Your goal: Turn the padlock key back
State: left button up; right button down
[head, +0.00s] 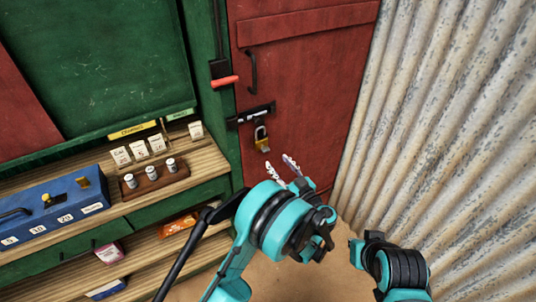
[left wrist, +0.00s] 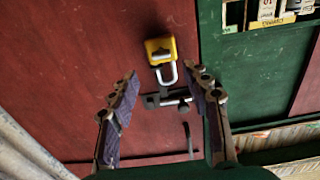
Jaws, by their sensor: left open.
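The padlock (head: 262,145) has a yellow body and a silver shackle and hangs from a black hasp (head: 250,115) on the red door. In the left wrist view, which shows it upside down, the padlock (left wrist: 160,47) is beyond the fingertips. I cannot make out the key clearly; only a small dark detail shows on the padlock's face. My left gripper (head: 279,163) is open and empty, just below and to the right of the padlock in the head view. Its two fingers stand apart in the left wrist view (left wrist: 162,77), apparently touching nothing.
The red door (head: 300,85) has a dark handle (head: 252,72). A red-handled lever (head: 224,82) is on the green frame. A corrugated wall (head: 440,110) rises at right. A counter holds a blue box (head: 50,207) and a wooden block with weights (head: 152,181).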

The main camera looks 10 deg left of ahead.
aim_at(267, 151)
pick_arm(q)
jog(key=b+x, duration=0.1)
jog(key=x, duration=0.6)
jog(key=shift+w+a+f+b, duration=0.1)
jog(key=shift+w+a+b, duration=0.1)
jog(key=shift+a+b, duration=0.2)
jog(key=shift+d, duration=0.1)
grip_shut()
